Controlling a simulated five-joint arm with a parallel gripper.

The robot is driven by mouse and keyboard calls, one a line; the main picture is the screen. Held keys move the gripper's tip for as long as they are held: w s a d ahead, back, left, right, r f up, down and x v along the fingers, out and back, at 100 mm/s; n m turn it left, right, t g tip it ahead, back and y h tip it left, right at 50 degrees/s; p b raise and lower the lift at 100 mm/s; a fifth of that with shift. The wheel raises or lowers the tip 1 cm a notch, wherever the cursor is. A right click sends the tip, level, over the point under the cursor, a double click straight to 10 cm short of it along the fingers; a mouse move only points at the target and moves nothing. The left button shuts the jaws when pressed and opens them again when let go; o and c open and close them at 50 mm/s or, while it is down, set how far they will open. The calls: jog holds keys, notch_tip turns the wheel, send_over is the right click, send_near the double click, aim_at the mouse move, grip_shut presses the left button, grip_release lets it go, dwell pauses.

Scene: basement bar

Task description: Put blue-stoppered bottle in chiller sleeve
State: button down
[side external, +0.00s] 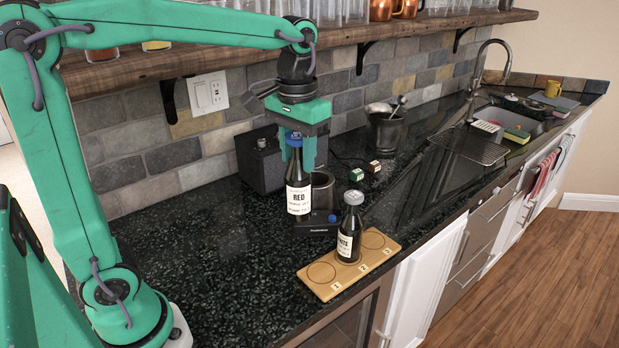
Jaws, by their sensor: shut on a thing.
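My gripper (296,158) is shut on the neck of the blue-stoppered bottle (299,200), a dark bottle with a white label reading RED. The bottle hangs upright. The chiller sleeve (323,190), a dark open-topped cylinder, stands right behind it and to its right. The bottle hides the left part of the sleeve. A dark base (318,226) with a blue mark shows below. I cannot tell how far the bottle's bottom is above the counter, or whether bottle and sleeve touch.
A second bottle (349,235) with a grey stopper stands on a wooden board (322,289) with numbered circles. A black box (262,163) is behind my gripper. Two small cubes (357,174) and a dark bucket (386,131) stand farther back. The counter (210,265) at left is clear.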

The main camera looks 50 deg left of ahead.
jog(key=w+a+f, duration=0.2)
jog(key=w+a, duration=1.4)
jog(key=w, duration=0.2)
jog(key=shift+s+d+f, duration=0.1)
jog(key=shift+s+f, duration=0.05)
jog(key=shift+f, duration=1.1)
jog(key=shift+s+f, duration=0.1)
jog(key=shift+f, duration=1.25)
notch_tip(320, 180, down, 8)
jog(key=c, duration=0.9)
grip_release()
